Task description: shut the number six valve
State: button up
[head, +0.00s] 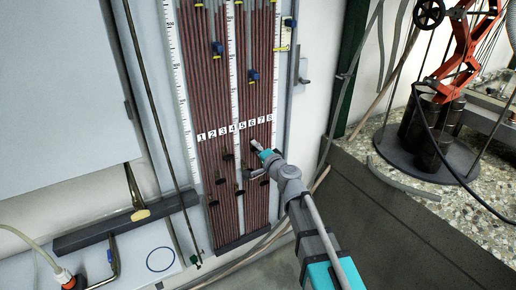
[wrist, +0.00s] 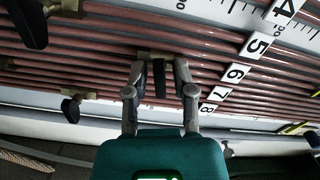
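The valve in line with label 6 (wrist: 236,73) shows in the wrist view as a brass body with a black lever handle (wrist: 160,80). The handle points down the picture, across its tube. My gripper (wrist: 160,68) has one finger on each side of this handle, with gaps visible between handle and fingers. In the head view my gripper (head: 256,146) is at the tube panel, just below the number labels (head: 235,128). It hides the number six valve there.
Other black-handled valves stand close by, one at upper left (wrist: 30,22) and one at lower left (wrist: 71,108) in the wrist view. Vertical reddish tubes (head: 205,90) fill the panel. A stone-topped ledge (head: 410,190) stands to the right.

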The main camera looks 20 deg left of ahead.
grip_shut()
jog(key=shift+m, duration=1.9)
jog(key=shift+o, duration=1.8)
grip_release()
jog(key=shift+s+d, duration=0.1)
jog(key=shift+d, duration=0.05)
jog(key=v, duration=1.1)
jog(key=shift+s+d, duration=0.2)
jog(key=shift+d, duration=0.05)
